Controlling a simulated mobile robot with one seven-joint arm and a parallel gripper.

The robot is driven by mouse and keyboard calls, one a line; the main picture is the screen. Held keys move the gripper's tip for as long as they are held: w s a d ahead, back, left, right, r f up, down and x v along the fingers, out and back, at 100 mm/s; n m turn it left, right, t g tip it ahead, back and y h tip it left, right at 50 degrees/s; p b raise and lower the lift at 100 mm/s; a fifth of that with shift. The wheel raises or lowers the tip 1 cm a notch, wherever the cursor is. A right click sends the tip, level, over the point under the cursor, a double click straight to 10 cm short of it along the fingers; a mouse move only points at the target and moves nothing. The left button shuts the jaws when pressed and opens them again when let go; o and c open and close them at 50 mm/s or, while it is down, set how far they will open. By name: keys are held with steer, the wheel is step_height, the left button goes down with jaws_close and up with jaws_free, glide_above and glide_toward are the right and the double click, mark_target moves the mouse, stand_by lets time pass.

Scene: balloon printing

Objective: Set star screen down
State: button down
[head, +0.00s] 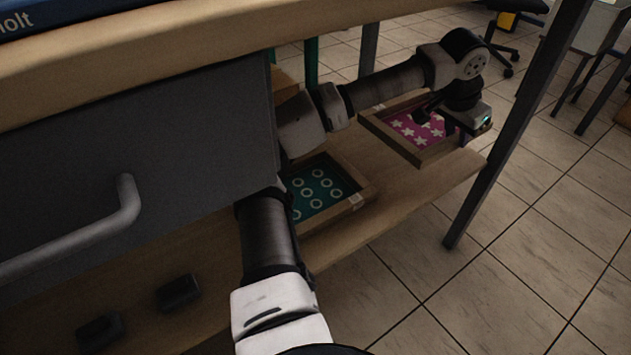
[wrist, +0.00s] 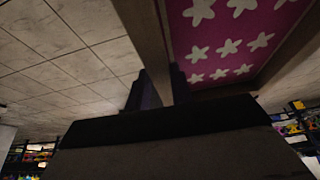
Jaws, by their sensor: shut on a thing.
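The star screen (head: 416,128) is a wooden frame around magenta mesh with white stars. It is at the right end of the low wooden shelf in the head view. My gripper (head: 449,122) is at its right side, with the arm reaching across above the shelf. In the wrist view, my gripper (wrist: 165,88) is shut on the frame's wooden edge, and the star screen (wrist: 228,40) fills the upper right. I cannot tell whether the frame's underside touches the shelf.
A teal screen with white rings (head: 322,186) lies on the shelf (head: 400,207) to the left. A table leg (head: 512,130) stands close to the right of my gripper. A grey drawer (head: 130,150) hangs above the shelf's left part. Two dark objects (head: 178,292) lie at lower left.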

mark_target(445, 144)
step_height(445, 144, down, 10)
steer(key=b, duration=0.4)
stand_by(0.3)
steer(key=shift+f, duration=0.15)
steer(key=c, duration=1.2)
jaws_free()
steer(key=shift+c, duration=0.2)
steer(key=p+v, duration=0.3)
steer(key=v, duration=0.8)
steer(key=shift+r+p, duration=0.35)
steer(key=shift+p, duration=0.05)
steer(key=shift+s+r, duration=0.15)
steer(key=shift+r, duration=0.15)
steer(key=shift+a, duration=0.1)
